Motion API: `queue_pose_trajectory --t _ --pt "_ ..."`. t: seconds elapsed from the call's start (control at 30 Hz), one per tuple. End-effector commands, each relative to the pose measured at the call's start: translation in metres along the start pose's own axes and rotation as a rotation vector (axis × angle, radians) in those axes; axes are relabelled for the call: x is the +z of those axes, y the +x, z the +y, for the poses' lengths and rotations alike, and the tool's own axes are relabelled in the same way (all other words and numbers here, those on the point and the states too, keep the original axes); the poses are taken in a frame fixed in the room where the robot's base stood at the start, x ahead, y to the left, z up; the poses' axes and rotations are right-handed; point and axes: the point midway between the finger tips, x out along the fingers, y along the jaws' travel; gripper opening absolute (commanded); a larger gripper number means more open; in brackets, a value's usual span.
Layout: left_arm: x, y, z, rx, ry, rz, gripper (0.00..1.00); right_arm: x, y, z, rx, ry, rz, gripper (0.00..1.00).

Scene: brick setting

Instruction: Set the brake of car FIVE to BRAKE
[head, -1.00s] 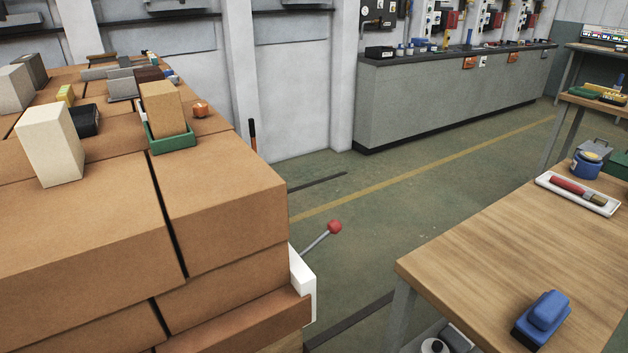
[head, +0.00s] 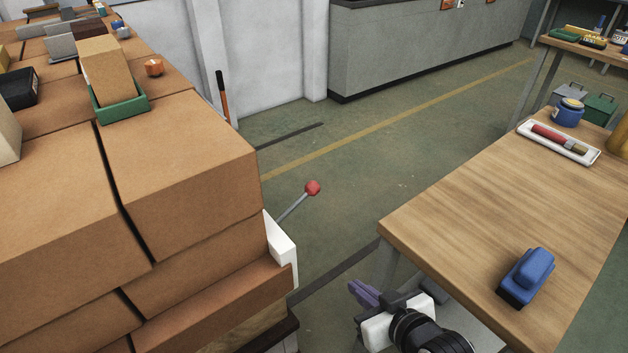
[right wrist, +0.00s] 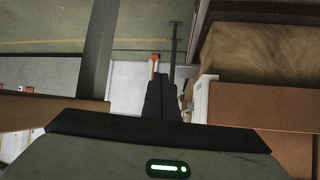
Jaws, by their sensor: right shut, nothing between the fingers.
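The brake lever (head: 296,205) is a grey rod with a red ball knob (head: 312,187), slanting up and to the right from a white plate (head: 281,250) at the end of the brick-loaded car. No FIVE or BRAKE marking is readable. My right gripper (head: 364,294) is shut and empty, below and to the right of the knob and apart from it, beside the table's near leg. In the right wrist view its dark fingers (right wrist: 161,97) are together, left of the white plate (right wrist: 201,98); I cannot make out the knob there. My left gripper is not in view.
Large brown blocks (head: 180,160) are stacked on the left, with a green tray (head: 122,112) on top. A wooden table (head: 450,215) on the right carries a blue brush-like block (head: 527,277). An orange-handled tool (head: 223,98) stands by the wall. Open floor lies between stack and table.

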Motion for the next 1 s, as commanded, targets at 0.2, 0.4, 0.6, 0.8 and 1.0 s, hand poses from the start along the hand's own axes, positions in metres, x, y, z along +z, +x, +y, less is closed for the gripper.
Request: queue_pose_trajectory --t 0.2,0.4,0.6,0.8,1.0 --pt "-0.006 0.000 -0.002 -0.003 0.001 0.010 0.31 -0.155 0.006 -0.006 -0.053 -0.198 0.123 0.00" --pt "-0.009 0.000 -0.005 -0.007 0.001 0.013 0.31 -0.223 -0.006 -0.011 -0.060 -0.314 0.161 0.00" --pt "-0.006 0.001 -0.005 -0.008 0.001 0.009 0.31 -0.238 -0.010 -0.013 -0.061 -0.344 0.167 0.00" --pt "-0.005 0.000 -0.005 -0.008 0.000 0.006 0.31 -0.238 -0.010 -0.013 -0.061 -0.342 0.168 0.00" --pt "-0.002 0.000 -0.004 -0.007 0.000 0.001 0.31 -0.239 -0.002 -0.014 -0.061 -0.340 0.168 0.00"
